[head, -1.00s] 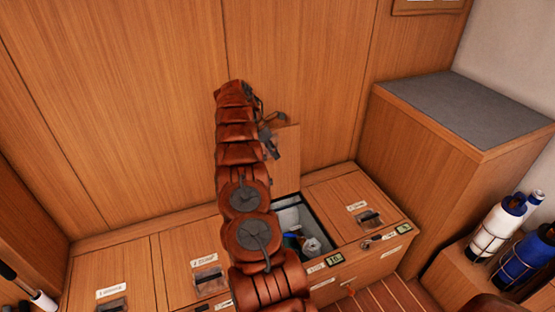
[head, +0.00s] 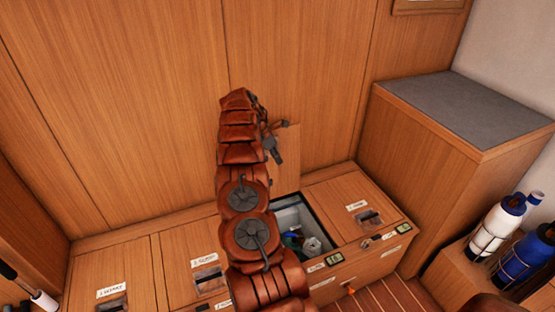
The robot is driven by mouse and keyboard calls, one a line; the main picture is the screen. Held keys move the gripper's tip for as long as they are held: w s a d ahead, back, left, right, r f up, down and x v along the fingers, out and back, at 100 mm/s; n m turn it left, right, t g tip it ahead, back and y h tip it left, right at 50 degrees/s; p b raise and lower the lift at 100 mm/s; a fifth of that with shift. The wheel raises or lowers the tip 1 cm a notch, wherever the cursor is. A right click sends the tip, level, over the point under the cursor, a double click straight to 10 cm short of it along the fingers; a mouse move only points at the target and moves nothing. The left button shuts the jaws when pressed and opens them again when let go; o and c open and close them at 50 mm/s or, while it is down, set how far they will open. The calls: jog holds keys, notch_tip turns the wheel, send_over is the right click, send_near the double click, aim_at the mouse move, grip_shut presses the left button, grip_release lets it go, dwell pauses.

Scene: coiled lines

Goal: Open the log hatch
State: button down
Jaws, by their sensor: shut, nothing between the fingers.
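One hatch lid (head: 289,165) in the wooden bench stands raised, upright near the back wall panel. Below it is an open compartment (head: 287,217) with a pale liner and several small things inside, among them something blue and something white. My gripper (head: 277,158) is dark grey, shut and empty, just in front of the raised lid; I cannot tell whether it touches it. My arm hides the lid's left part and part of the opening. The hatch labels are too small to read surely, so I cannot tell which one is the log hatch.
Closed hatches with recessed latches lie to the right (head: 340,200) and left (head: 190,255) of the opening. A tall wooden cabinet (head: 425,160) with a grey top stands at right. White and blue bottles (head: 497,225) stand strapped in front of it.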

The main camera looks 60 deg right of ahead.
dwell(0.6)
jog(key=c, duration=1.4)
grip_release()
jog(key=v, duration=0.7)
jog(key=shift+r, duration=0.2)
jog(key=shift+w, duration=0.1)
jog(key=shift+c, duration=0.2)
